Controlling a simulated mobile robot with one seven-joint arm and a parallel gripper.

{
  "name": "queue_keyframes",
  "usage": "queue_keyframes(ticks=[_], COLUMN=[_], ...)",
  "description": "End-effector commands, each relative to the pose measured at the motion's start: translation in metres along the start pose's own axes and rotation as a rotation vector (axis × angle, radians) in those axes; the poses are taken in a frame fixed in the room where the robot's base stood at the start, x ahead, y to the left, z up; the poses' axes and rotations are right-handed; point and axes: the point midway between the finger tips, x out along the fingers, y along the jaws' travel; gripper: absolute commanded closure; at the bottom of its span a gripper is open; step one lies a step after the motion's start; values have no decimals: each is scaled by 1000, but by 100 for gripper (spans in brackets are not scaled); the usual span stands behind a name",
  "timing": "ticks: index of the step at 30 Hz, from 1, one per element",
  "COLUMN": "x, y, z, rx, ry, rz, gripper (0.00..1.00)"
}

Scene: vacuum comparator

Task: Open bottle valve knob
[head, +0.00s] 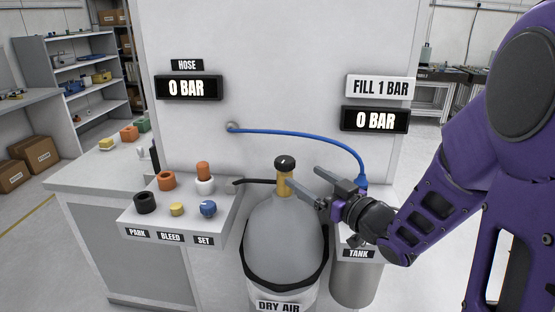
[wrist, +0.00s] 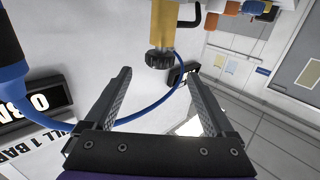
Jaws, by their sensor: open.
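The bottle valve knob (head: 285,162) is black and round, on top of a brass valve (head: 284,186) on the grey dry air bottle (head: 283,238). My gripper (head: 303,176) is open and empty, just right of the brass valve in the head view. In the wrist view, which looks upside down, the ribbed knob (wrist: 159,59) and brass valve (wrist: 164,22) show beyond the gap between my open fingertips (wrist: 159,73). The knob is not between the fingers; whether a fingertip touches the valve is hard to tell.
A blue hose (head: 300,134) arcs from the wall panel to the tank (head: 353,278), behind my gripper. The control shelf (head: 150,222), labelled PARK, BLEED and SET, stands left of the bottle with several knobs. Displays (head: 188,88) and (head: 376,120) read 0 BAR.

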Motion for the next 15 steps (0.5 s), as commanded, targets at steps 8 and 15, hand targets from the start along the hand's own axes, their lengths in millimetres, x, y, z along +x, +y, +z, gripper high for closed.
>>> queue_keyframes(ticks=[8, 15], x=[63, 105], y=[-1, -1], z=[0, 0], rx=[0, 1], ry=[1, 1], rz=[-3, -2], gripper=[11, 11])
